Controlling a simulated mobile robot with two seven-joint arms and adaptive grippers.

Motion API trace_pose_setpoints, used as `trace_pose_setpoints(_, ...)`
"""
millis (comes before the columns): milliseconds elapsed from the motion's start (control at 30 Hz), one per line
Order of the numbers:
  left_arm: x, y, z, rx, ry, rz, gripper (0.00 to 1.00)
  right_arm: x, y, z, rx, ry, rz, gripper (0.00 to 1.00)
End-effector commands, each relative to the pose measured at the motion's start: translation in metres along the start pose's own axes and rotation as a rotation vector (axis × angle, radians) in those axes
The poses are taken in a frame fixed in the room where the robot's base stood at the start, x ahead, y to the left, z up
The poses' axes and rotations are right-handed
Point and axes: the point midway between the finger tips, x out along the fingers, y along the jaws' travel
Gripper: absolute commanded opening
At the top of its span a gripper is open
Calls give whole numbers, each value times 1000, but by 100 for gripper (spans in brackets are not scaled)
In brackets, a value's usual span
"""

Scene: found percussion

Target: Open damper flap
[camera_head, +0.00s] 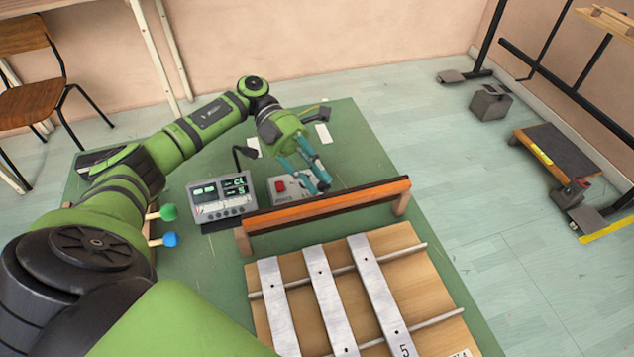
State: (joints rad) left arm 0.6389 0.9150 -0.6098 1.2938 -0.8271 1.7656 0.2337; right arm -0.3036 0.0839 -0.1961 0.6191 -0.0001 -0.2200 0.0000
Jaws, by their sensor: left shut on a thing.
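The damper flap appears to be the long orange and dark bar (345,197) on short wooden legs, lying behind a wooden board (425,290) with silver metal bars (325,295). My left gripper (318,184) has teal fingers and reaches down from behind, its fingertips at the far edge of the bar near its middle. It is shut on the bar's far edge, though the contact itself is partly hidden. My right gripper is not in view.
A grey control box with a lit display (220,196) and a box with a red button (281,188) stand left of my left gripper. Green (168,212) and blue (170,239) mallet heads lie near my arm.

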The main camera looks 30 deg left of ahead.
Motion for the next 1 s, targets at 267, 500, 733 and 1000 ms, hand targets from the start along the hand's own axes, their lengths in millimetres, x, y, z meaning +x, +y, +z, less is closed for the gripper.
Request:
trace_pose_setpoints(267, -2, 6, 6, -37, 37, -99, 0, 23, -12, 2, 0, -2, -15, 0)
trace_pose_setpoints(500, -3, 6, 6, -50, 52, -124, 0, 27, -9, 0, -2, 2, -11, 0)
trace_pose_setpoints(733, -3, 6, 5, -51, 55, -125, 0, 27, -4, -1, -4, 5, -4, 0)
trace_pose_setpoints(1000, -3, 6, 5, -51, 56, -124, 48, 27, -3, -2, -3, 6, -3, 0)
